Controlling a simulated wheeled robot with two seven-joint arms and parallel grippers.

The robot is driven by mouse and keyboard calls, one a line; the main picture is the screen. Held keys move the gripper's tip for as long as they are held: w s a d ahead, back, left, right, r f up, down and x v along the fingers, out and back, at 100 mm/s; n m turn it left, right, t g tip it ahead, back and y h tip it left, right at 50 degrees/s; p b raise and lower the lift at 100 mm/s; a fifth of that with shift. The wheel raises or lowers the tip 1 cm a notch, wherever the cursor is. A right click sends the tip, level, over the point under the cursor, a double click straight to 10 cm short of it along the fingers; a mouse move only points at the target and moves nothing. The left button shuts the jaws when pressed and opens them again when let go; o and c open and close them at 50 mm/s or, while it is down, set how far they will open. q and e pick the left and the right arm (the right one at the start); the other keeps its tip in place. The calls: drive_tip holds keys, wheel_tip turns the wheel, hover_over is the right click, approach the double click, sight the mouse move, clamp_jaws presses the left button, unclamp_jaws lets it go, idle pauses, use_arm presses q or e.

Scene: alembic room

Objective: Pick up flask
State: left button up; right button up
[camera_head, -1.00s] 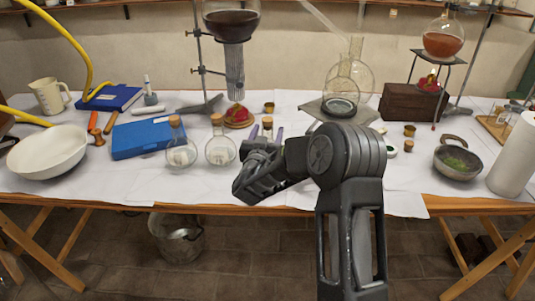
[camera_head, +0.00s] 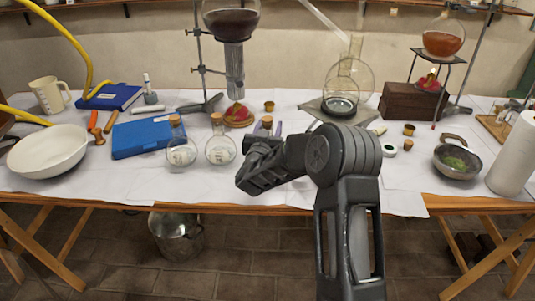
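Two small clear round flasks with corks and labels stand on the white cloth: the left flask (camera_head: 181,155) and the middle flask (camera_head: 220,152). A third cork (camera_head: 267,121) with a purplish shape below it shows just behind my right gripper; the rest is hidden. My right gripper (camera_head: 248,180) is to the right of the middle flask, apart from it in the picture and angled down toward the table's front. Its fingers are seen from the side, so I cannot tell whether they are open. My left gripper is not in view.
The table holds a white bowl (camera_head: 47,154), a blue book (camera_head: 148,137), a stand with a large dark-filled vessel (camera_head: 232,22), a large clear flask (camera_head: 341,90) on a support, and a mortar (camera_head: 457,162). The cloth's front strip is fairly clear.

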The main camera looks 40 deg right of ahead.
clamp_jaws()
idle(1.1)
